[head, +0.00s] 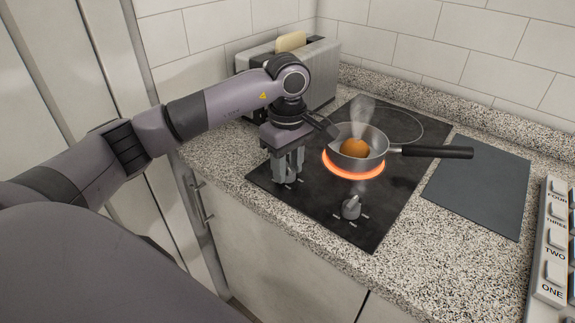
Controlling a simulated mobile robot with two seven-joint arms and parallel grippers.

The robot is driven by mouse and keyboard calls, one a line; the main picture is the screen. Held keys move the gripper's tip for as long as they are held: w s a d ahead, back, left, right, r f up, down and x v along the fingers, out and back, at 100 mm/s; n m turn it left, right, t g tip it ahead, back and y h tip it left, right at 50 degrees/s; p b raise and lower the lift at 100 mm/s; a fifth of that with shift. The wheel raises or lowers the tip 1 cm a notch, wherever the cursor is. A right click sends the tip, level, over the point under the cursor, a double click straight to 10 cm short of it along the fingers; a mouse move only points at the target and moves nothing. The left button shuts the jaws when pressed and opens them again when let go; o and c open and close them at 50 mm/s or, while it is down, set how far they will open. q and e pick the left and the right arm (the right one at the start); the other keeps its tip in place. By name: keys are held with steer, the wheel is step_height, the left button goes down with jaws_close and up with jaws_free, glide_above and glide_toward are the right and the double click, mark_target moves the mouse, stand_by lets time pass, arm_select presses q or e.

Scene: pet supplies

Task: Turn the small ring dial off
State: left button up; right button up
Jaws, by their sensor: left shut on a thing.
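A black cooktop (322,211) is set in the speckled counter. It has two dials along its front side. My left gripper (288,178) points down and is shut on the left dial (290,177), which is mostly hidden between the fingers. The right dial (351,207) is grey, stands free and has white marks around it. The front ring (354,174) glows orange under a pan. The back ring (422,128) shows only as a thin, unlit outline. Which dial belongs to which ring I cannot tell. My right gripper is out of view.
A steel saucepan (373,160) holds a round orange-brown thing (354,147), with steam rising. Its black handle (432,152) points right. A toaster with bread (291,42) stands behind my arm. A dark mat (478,192) and a panel of labelled buttons (553,252) lie right.

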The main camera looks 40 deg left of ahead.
arm_select(q)
steer(key=n, duration=0.5)
steer(key=shift+n, duration=0.3)
steer(key=n, duration=1.2)
steer(key=shift+n, duration=0.3)
steer(key=n, duration=0.5)
steer(key=shift+n+p, duration=0.35)
steer(key=shift+n, duration=0.05)
steer(key=o, duration=1)
